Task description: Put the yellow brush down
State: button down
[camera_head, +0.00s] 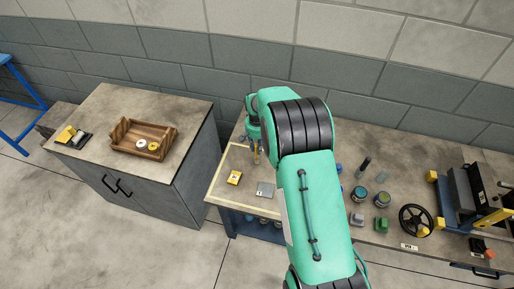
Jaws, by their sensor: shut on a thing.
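My gripper (256,156) hangs above the left end of the long workbench (224,201), partly hidden by my green arm. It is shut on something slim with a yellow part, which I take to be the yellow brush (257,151). It shows very small, and I cannot tell whether its lower end touches the bench top. A yellow block-like thing (235,178) and a flat grey piece (265,189) lie on the bench in front of the gripper.
Jars (358,195), a black handwheel (416,221) and a machine (466,197) crowd the bench's right. My arm hides its middle.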

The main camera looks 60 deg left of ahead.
jog(key=c, duration=1.6)
grip_release()
notch_tip(320, 180, up, 12)
jog(key=shift+r+p, duration=0.1)
jog(key=shift+p, duration=0.2)
jog(key=shift+w+r, duration=0.1)
